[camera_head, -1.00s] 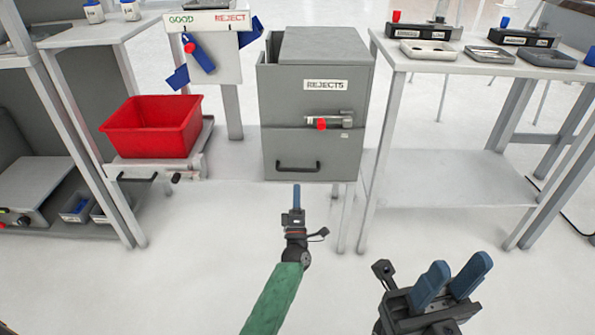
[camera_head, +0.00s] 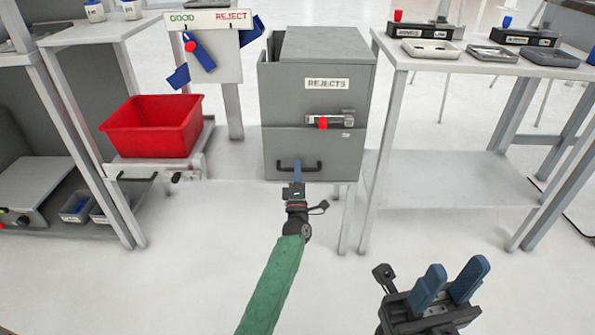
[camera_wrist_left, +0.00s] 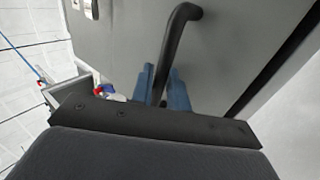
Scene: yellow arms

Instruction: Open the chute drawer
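The grey cabinet (camera_head: 290,95) labelled REJECTS stands at the centre of the head view. Its lower drawer front (camera_head: 342,155) is flush with the body, so the drawer is closed. The black bar handle (camera_head: 314,166) crosses the drawer front; it also shows in the left wrist view (camera_wrist_left: 178,40). My left gripper (camera_head: 297,163) is at the handle. In the left wrist view its blue fingers (camera_wrist_left: 162,72) stand apart, one on each side of the bar; firm contact is not visible. My right gripper (camera_head: 457,268) is open and empty at lower right.
A latch with a red knob (camera_head: 323,123) sits on the cabinet above the handle. A red bin (camera_head: 153,127) stands on a shelf to the left. A table (camera_head: 475,70) with trays is at right. The floor before the cabinet is clear.

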